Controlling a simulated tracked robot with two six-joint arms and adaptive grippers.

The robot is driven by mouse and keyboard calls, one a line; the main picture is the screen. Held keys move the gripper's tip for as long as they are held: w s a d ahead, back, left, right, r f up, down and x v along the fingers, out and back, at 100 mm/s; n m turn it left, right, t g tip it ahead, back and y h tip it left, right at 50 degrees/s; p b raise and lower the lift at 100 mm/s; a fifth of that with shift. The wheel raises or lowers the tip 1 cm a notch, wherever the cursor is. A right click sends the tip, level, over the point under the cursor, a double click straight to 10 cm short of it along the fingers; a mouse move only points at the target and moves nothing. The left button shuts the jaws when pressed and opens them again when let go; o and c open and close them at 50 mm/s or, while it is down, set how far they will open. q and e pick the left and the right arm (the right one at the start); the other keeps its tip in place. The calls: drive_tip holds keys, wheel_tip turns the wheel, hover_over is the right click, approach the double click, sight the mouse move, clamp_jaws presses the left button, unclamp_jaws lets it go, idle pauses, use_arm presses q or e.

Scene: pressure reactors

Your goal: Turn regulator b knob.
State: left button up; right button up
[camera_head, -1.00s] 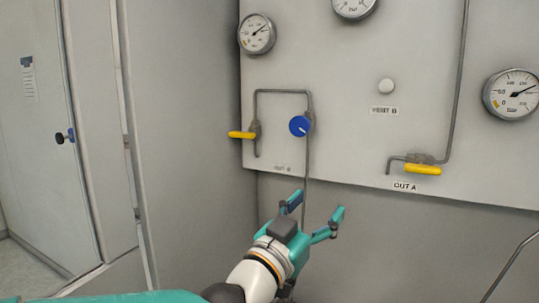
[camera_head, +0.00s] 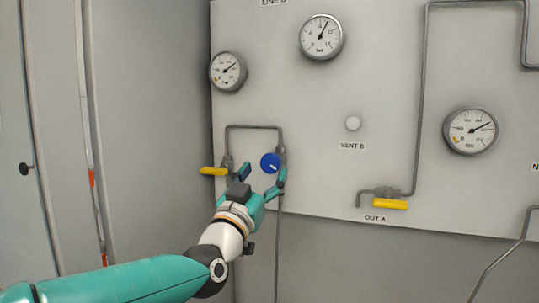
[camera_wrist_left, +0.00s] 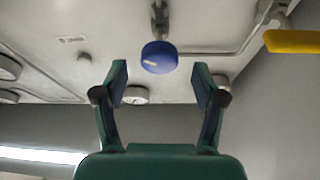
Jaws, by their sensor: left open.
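The blue round knob (camera_head: 270,163) with a white mark sits on the pipe loop at the lower left of the panel. I take it to be the regulator b knob; no label for it is readable. My left gripper (camera_head: 264,173) is open, its two fingers pointing up at the panel on either side of the knob in the head view. In the left wrist view the knob (camera_wrist_left: 159,57) is beyond and between the open fingertips (camera_wrist_left: 160,82), apart from them. Nothing is held. My right gripper does not show.
A yellow lever (camera_head: 213,171) is just left of the knob; it also shows in the left wrist view (camera_wrist_left: 292,41). Another yellow lever (camera_head: 390,204) sits above the OUT A label. Gauges (camera_head: 321,37) and a white VENT B knob (camera_head: 353,123) are higher up. A grey wall stands left.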

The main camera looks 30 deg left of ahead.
sight(269, 166)
use_arm(q)
drive_tip(key=shift+p+x, duration=0.6)
drive_tip(key=shift+x, duration=1.45)
drive_tip(key=shift+c, duration=0.3)
drive_tip(key=c, duration=1.1)
